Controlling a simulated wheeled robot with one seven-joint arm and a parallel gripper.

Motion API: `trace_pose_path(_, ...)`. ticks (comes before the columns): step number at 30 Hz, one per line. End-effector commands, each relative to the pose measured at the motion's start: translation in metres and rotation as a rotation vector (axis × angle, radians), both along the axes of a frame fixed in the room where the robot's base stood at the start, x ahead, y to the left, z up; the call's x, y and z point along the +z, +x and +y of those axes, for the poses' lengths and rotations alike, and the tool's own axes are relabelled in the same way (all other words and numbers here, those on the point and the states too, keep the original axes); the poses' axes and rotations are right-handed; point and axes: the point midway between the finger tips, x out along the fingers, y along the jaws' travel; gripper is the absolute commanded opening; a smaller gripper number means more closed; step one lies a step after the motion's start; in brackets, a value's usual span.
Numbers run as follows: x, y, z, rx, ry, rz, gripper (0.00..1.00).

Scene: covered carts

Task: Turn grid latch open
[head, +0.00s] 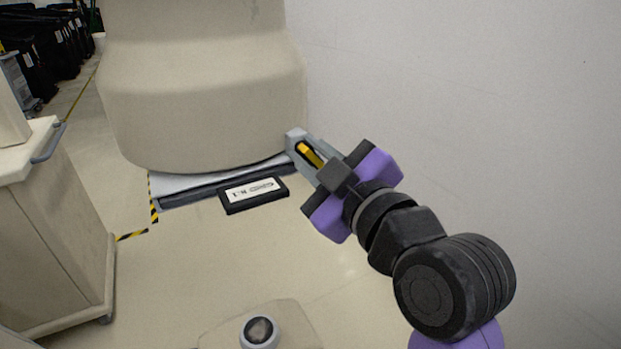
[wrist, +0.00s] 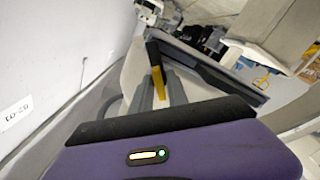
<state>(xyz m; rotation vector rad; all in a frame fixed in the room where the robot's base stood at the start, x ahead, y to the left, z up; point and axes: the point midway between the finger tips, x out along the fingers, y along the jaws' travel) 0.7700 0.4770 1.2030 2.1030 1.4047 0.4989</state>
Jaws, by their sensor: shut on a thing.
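The grid latch shows as a yellow bar (head: 308,153) at the right corner of the covered cart's low grey base in the head view. In the wrist view the latch (wrist: 158,78) is yellow with a black upper part. My purple and black gripper reaches it from the lower right, with its grey fingers (head: 303,154) around the yellow bar. In the wrist view the fingers (wrist: 157,95) lie on both sides of the bar, shut on it. The exact contact at the fingertips is partly hidden.
A large beige covered cart (head: 200,95) stands above the grey base. A black box with a white label (head: 255,191) sits at its front. A white wall (head: 480,110) is close on the right. A beige cabinet (head: 55,235) stands left. The floor between is open.

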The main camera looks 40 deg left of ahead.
Motion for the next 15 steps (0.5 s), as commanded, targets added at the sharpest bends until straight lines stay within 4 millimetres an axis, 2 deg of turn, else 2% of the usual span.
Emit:
trace_pose_path(1, -0.0065, 0.0002, -0.0006, -0.001, -0.017, -0.047, 0.0)
trace_pose_path(15, -0.0072, -0.0014, 0.0004, 0.0, -0.189, -0.455, 0.0)
